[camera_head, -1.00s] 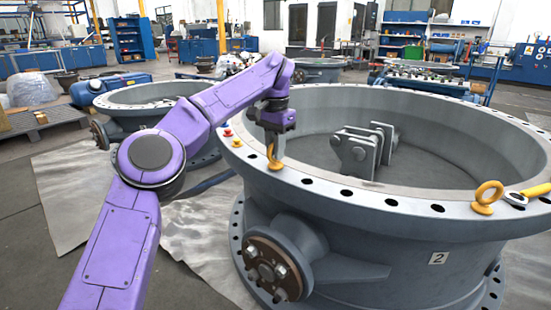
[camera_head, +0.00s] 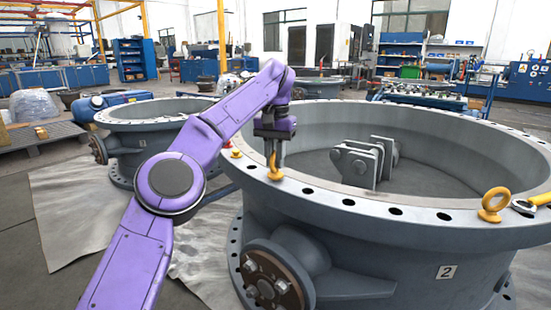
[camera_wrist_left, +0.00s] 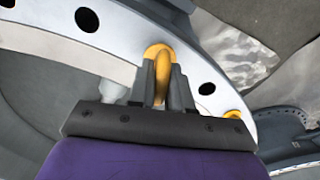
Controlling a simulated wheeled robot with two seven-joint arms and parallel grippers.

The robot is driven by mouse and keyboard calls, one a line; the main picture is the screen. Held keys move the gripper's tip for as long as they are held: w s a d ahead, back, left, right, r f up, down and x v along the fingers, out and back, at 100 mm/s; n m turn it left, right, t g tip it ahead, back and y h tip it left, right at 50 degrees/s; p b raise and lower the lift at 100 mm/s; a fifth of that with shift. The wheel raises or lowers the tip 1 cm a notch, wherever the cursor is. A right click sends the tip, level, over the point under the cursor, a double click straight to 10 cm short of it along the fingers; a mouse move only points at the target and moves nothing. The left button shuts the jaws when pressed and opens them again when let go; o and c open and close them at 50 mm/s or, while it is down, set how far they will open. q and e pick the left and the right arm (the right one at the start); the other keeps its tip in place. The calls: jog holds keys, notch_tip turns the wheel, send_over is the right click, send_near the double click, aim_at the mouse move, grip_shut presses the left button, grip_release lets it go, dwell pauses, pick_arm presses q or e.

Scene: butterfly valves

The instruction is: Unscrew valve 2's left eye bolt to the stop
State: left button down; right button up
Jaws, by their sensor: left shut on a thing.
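Valve 2 (camera_head: 390,262) is a large grey ring body with a "2" label on its side. Its left eye bolt (camera_head: 275,174) is yellow and stands upright on the flange at the near left. My left gripper (camera_head: 275,158) points down from above, its fingers shut on the ring of that eye bolt. In the left wrist view the yellow ring (camera_wrist_left: 158,52) shows between the two dark fingers (camera_wrist_left: 162,82); its lower part is hidden. A second yellow eye bolt (camera_head: 494,204) stands on the flange at the right. My right gripper is not seen.
A yellow-handled tool (camera_head: 538,200) lies on the flange at the right edge. A small yellow piece (camera_head: 236,153) sits on the rim left of my gripper. Grey brackets (camera_head: 365,162) stand inside the ring. Another valve (camera_head: 150,112) is behind at the left.

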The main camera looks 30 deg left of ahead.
pick_arm(q)
jog(key=c, duration=1.1)
grip_release()
notch_tip(320, 180, up, 11)
jog(key=p, duration=0.9)
jog(key=shift+f, duration=0.15)
jog(key=shift+f, duration=0.1)
